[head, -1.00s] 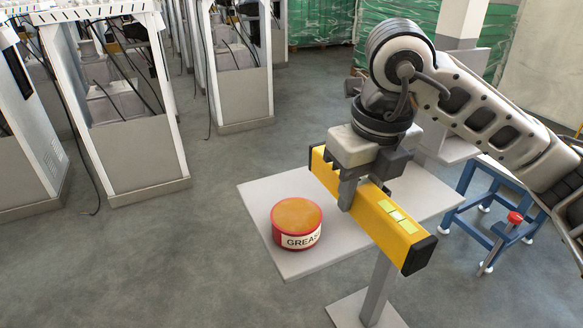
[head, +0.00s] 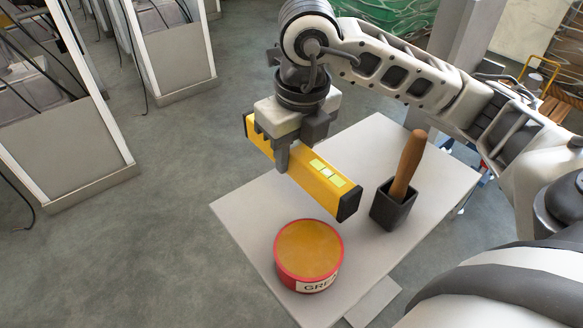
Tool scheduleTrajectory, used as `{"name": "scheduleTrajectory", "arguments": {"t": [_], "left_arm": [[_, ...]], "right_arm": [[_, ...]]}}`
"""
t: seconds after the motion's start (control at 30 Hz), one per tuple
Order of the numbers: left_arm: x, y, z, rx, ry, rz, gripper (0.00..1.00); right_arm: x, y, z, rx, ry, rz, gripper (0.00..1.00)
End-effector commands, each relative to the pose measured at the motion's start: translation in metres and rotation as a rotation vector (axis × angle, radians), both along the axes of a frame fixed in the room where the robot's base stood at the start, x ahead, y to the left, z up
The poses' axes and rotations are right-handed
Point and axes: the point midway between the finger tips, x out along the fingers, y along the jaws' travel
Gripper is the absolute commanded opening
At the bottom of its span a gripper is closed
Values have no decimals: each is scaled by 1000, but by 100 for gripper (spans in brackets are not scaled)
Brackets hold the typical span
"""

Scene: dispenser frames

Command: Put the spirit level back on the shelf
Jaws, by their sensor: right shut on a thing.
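The yellow spirit level (head: 318,175) with black end caps and pale green vials is held level in the air, above the far left part of a grey shelf top. My right gripper (head: 283,160) is shut around its middle, pointing down. The grey shelf (head: 250,215) is a flat board on a post. A gap seems to show between the level and the board, but its height is hard to tell. My left gripper is not in view.
A red grease tin (head: 309,255) stands on the near part of the shelf. A dark square holder (head: 393,207) with a wooden handle (head: 408,163) stands to the right. White dispenser frames (head: 70,140) stand at the left, with open floor between.

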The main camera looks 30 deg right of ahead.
Motion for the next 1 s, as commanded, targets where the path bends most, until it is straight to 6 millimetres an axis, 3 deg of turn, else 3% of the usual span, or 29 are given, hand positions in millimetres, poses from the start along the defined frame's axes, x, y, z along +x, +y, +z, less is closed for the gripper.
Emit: {"name": "scheduleTrajectory", "arguments": {"t": [0.3, 0.7, 0.73, 0.77, 0.8, 1.0], "left_arm": [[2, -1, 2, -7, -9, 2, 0], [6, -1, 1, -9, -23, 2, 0], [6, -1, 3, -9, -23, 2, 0], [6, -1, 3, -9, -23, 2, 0], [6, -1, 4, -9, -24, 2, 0], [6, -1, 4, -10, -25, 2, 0]], "right_arm": [[-1, 0, -36, -1, 2, 1, 0], [0, 0, -44, 0, -2, 1, 0], [0, 0, -42, 0, -1, 1, 39], [0, 0, -42, 0, -1, 1, 47], [0, 0, -42, 0, -1, 1, 52], [0, 0, -42, 0, 0, 1, 52]]}}
